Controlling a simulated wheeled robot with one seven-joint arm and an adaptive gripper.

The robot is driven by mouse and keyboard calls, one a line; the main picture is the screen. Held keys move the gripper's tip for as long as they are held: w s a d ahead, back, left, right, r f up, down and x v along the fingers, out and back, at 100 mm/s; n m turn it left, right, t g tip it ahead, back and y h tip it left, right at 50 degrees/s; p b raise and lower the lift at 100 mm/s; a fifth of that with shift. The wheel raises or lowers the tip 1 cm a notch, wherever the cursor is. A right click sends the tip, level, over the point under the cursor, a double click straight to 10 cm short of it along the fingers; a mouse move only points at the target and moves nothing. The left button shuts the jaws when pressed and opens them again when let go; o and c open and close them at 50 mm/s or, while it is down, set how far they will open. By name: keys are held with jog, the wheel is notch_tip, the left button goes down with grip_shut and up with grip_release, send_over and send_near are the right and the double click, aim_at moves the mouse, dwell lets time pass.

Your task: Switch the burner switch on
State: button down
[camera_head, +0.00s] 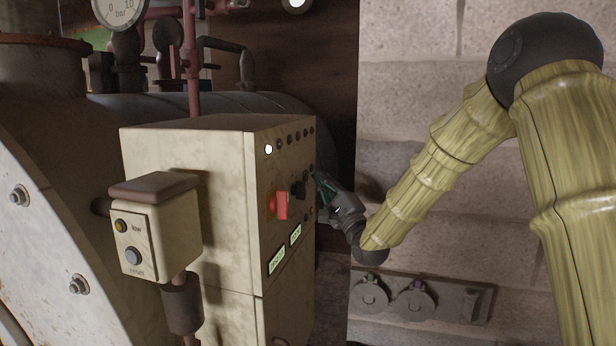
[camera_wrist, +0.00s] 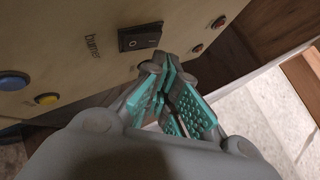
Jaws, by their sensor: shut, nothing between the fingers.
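The burner switch (camera_wrist: 140,37) is a black rocker in a dark frame on the cream panel, beside the printed word "burner". Small pale marks show on it; which side is pressed in I cannot tell. My gripper (camera_wrist: 168,72) has teal ribbed pads and is shut and empty. Its tips are close beside the switch's lower right end in the wrist view; I cannot tell whether they touch the panel. In the head view my gripper (camera_head: 322,183) is at the right edge of the control cabinet (camera_head: 190,160). I cannot clearly pick out the burner switch there.
The cabinet front carries a red switch (camera_head: 280,204), a black knob (camera_head: 299,188), small lamps and two green displays. The wrist view shows a blue button (camera_wrist: 13,81) and a yellow button (camera_wrist: 47,99). A small low/reset box (camera_head: 155,225) stands before the cabinet.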

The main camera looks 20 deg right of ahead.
jog(key=shift+w+a, duration=0.15)
jog(key=shift+a, duration=0.1)
jog(key=shift+w+a, duration=0.15)
jog(key=shift+a, duration=0.1)
dwell(0.9)
jog(key=shift+d, duration=0.1)
jog(key=shift+s+d+b, duration=0.45)
jog(key=shift+d, duration=0.15)
jog(key=s+d, duration=0.2)
jog(key=d, duration=0.2)
jog(key=shift+s+f+b, duration=0.3)
jog(key=shift+s, duration=0.1)
dwell(0.3)
dwell(1.0)
